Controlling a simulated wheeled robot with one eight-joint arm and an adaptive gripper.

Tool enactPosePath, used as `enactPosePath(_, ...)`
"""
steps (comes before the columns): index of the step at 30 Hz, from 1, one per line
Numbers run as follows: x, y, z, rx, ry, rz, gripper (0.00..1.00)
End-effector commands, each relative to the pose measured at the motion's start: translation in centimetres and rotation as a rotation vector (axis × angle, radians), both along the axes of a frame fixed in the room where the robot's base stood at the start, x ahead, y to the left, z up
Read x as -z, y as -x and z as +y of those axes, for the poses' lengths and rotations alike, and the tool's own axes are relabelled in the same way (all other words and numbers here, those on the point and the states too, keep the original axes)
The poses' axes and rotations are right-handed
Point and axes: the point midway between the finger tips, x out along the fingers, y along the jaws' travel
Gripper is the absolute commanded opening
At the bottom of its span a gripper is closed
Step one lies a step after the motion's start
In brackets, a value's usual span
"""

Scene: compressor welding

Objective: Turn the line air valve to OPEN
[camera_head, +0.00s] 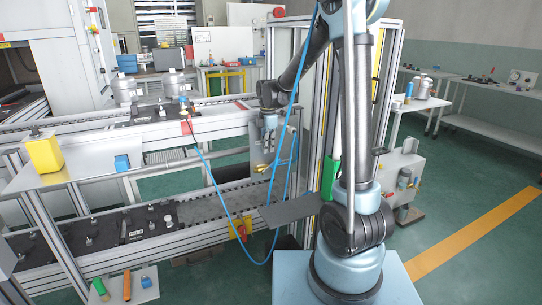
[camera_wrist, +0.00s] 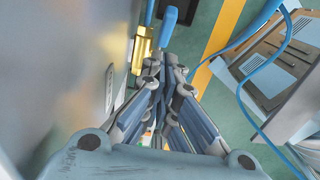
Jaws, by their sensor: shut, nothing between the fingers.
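The air valve shows in the wrist view as a brass body (camera_wrist: 142,50) with a blue lever handle (camera_wrist: 168,27) beside it, at the top middle. In the head view a small brass piece (camera_head: 261,167) shows on the grey panel below my gripper. My gripper (camera_wrist: 166,62) is shut and empty, its fingertips together just short of the blue lever in the wrist picture. Whether they touch it cannot be told. In the head view my gripper (camera_head: 269,132) points down in front of the panel. The OPEN marking cannot be read.
A grey panel (camera_wrist: 70,60) with a small label plate (camera_wrist: 109,86) stands close at the left of the wrist view. A blue hose (camera_head: 218,190) loops down near the arm. The conveyor (camera_head: 185,210) lies left. Green floor (camera_head: 460,225) is open at the right.

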Motion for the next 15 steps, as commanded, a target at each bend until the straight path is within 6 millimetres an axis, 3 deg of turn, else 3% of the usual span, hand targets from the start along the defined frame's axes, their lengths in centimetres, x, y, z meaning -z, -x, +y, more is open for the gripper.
enactPosePath(9, -5.7, -0.6, -1.4, 0.004, 0.0, 0.0, 0.0)
enactPosePath(15, -8.0, -0.9, -1.9, 0.004, 0.0, 0.0, 0.0)
